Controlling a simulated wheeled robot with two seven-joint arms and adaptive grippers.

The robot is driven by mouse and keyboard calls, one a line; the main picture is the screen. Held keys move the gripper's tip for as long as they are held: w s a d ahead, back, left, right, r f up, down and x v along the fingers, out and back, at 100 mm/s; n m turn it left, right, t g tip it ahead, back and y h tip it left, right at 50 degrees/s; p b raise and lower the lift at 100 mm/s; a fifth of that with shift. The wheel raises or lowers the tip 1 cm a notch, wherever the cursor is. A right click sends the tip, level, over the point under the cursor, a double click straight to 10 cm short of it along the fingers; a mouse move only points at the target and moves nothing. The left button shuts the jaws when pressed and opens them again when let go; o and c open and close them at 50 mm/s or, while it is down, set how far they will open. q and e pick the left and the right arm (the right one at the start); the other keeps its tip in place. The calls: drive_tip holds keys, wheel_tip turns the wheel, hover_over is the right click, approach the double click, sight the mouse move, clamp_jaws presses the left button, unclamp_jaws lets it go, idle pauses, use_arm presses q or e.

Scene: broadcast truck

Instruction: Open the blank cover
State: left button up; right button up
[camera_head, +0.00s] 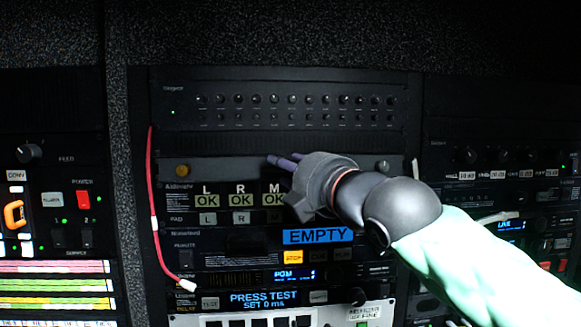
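A plain dark panel that looks like the blank cover (225,170) spans the middle rack, below the top unit. It has a brass-coloured knob (182,170) at its left end and a greyish knob (383,167) at its right end. The panel appears closed, flush with the rack. The gripper and wrist hide part of the panel's right half. My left gripper is not in view.
Above is a unit with rows of small knobs (295,108). Below are OK displays (240,200), a blue EMPTY label (318,236) and more units. A red cable (153,215) hangs down the left side. Racks with switches stand on both sides.

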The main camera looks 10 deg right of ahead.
drive_tip(key=shift+s, duration=0.1)
clamp_jaws()
drive_tip(key=shift+r+p, duration=0.2)
drive_tip(key=shift+p, duration=0.2)
drive_tip(key=r+g+p, duration=0.1)
drive_tip(key=g+p, duration=0.1)
drive_tip(key=p, duration=0.2)
drive_tip(key=shift+s+r+m+h, duration=0.1)
drive_tip(key=shift+r+m+h, duration=0.05)
drive_tip(key=shift+m+h, duration=0.25)
drive_tip(key=shift+r+m+g+h+p, duration=0.2)
drive_tip(key=shift+r+m+g+h, duration=0.15)
drive_tip(key=shift+g, duration=0.6)
drive_tip(key=shift+r+m+g+h+p, duration=0.15)
drive_tip(key=shift+r+m+g+h, duration=0.15)
drive_tip(key=shift+g, duration=0.95)
unclamp_jaws()
